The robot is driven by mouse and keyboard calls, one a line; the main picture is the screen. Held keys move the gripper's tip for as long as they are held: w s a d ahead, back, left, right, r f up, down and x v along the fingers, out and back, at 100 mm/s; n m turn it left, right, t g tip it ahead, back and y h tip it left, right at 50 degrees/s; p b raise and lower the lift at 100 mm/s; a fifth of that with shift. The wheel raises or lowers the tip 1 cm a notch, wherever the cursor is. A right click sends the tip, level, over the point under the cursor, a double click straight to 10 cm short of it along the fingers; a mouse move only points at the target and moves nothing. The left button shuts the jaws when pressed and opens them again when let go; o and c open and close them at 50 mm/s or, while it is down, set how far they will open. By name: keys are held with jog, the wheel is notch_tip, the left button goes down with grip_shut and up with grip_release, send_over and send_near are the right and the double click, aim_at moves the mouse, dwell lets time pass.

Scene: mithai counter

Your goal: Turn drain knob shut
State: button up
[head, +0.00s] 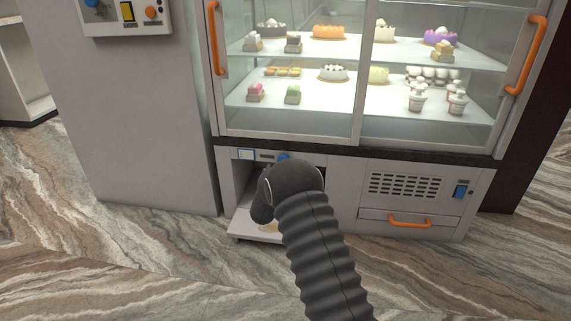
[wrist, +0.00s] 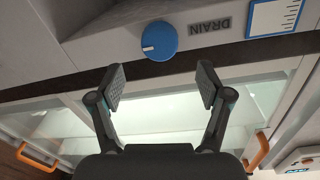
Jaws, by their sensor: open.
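The drain knob (wrist: 159,41) is a round blue dial on the grey lower panel. A short white mark on it points left and slightly down in the wrist view. The word DRAIN (wrist: 210,25) shows upside down to its right. My gripper (wrist: 160,85) is open and empty. Its two fingertips are apart, and the knob appears above the gap between them, not between the pads. In the head view, a bit of the blue knob (head: 284,156) shows above my dark arm. My arm hides the gripper there.
A glass display case (head: 288,130) with sweets and cakes stands above the panel. Below the knob is an open bay with a pale pulled-out shelf (head: 241,224). To the right are a vent grille (head: 404,186), a blue switch (head: 460,191) and an orange-handled drawer (head: 409,221). Floor in front is clear.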

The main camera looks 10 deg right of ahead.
jog(key=x, duration=0.6)
jog(key=shift+w+d, duration=0.2)
jog(key=shift+w, duration=0.1)
